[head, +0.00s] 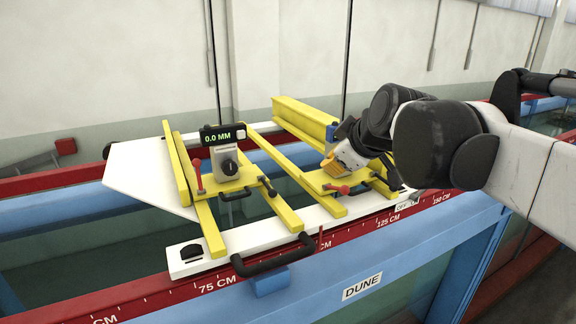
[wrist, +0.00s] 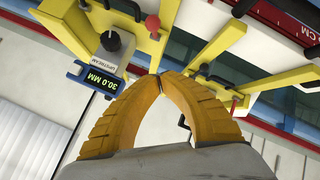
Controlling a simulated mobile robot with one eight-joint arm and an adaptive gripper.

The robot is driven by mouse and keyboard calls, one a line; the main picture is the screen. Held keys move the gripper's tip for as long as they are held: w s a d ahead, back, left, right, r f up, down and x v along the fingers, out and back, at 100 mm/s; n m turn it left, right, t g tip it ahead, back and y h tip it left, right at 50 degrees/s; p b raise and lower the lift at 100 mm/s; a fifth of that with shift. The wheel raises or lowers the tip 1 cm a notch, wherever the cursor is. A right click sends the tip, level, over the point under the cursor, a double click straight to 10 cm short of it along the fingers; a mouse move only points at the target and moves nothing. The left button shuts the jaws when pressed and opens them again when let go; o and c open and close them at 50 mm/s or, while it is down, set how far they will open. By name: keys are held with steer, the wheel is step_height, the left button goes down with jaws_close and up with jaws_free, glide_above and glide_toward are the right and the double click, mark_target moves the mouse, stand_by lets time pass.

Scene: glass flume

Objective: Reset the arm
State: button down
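My gripper (wrist: 159,78) shows in the wrist view with its two yellow-orange ribbed fingers curving together until the tips meet. I see nothing held between them. In the head view my gripper (head: 338,163) hangs tilted down over the right part of the yellow carriage frame (head: 292,168), close to a red knob (head: 345,190). I cannot tell whether the fingertips touch the frame. The bent arm comes in from the right edge of the head view.
A gauge reading 0.0 MM (head: 222,136) stands on the left carriage. Another gauge reading 30.0 MM (wrist: 102,78), labelled upstream, is beside my fingers. Black handles (head: 272,258), yellow rails and the red scale rail (head: 150,298) lie around. Open air lies above the flume.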

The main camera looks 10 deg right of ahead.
steer(key=d+v, duration=0.1)
steer(key=v, duration=0.3)
steer(key=s+f+m+g+b, duration=0.1)
steer(key=s+f+m+b, duration=0.2)
steer(key=s+f+b, duration=0.3)
steer(key=s+f+m+g+h+b, duration=0.1)
steer(key=s+f+m+b, duration=0.2)
steer(key=f+b, duration=1.3)
steer(key=s+f+m+g+b, duration=0.1)
steer(key=s+f+b, duration=0.8)
steer(key=f, duration=2.4)
steer(key=shift+a+m+b, duration=0.35)
steer(key=shift+m+b, duration=0.6)
steer(key=shift+m, duration=0.25)
steer(key=shift+s+f, duration=0.1)
steer(key=shift+s, duration=0.05)
